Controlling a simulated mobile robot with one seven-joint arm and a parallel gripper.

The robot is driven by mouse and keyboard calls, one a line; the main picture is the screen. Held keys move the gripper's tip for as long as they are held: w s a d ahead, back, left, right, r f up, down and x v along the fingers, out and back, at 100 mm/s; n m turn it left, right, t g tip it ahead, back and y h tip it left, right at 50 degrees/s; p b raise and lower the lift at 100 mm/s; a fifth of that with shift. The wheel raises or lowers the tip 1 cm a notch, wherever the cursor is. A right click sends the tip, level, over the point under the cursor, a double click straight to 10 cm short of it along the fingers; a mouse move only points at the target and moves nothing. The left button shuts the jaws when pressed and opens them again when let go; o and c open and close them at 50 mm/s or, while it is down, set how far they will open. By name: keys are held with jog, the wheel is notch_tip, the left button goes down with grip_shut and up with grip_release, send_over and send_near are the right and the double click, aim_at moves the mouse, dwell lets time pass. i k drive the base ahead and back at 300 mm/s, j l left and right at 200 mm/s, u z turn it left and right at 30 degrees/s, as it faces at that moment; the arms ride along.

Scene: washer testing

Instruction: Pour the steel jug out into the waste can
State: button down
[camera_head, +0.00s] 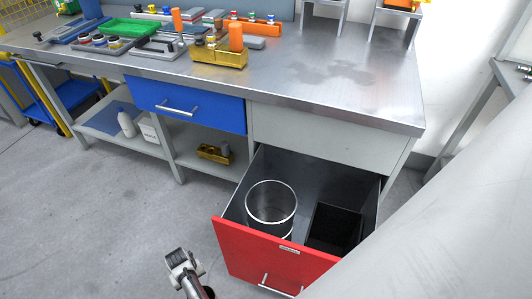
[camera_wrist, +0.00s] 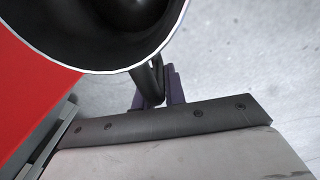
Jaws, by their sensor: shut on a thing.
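The steel jug (camera_wrist: 95,45) fills the top of the wrist view, its dark inside and pale rim facing the camera. My gripper (camera_wrist: 158,92) is shut on the jug's black handle (camera_wrist: 155,78), just below the rim. No contents can be made out in the jug. In the head view my gripper (camera_head: 184,265) is at the bottom, left of the open drawer's red front; the jug cannot be clearly made out there. The waste can (camera_head: 270,205), a round grey container with a white rim, stands in the drawer, apart from my gripper.
The open drawer (camera_head: 265,262) with the red front also holds a black square bin (camera_head: 334,228) at its right. The workbench (camera_head: 330,75) above carries trays and a brass block (camera_head: 218,55). A blue drawer (camera_head: 188,103) is shut. The floor (camera_head: 90,220) at left is clear.

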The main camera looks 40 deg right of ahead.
aim_at(271, 205)
jog(key=k+l+u, duration=0.1)
jog(key=k+l, duration=0.15)
jog(key=k, duration=0.25)
jog(key=k+l+z, duration=0.45)
jog(key=k, duration=0.3)
jog(key=l, duration=0.1)
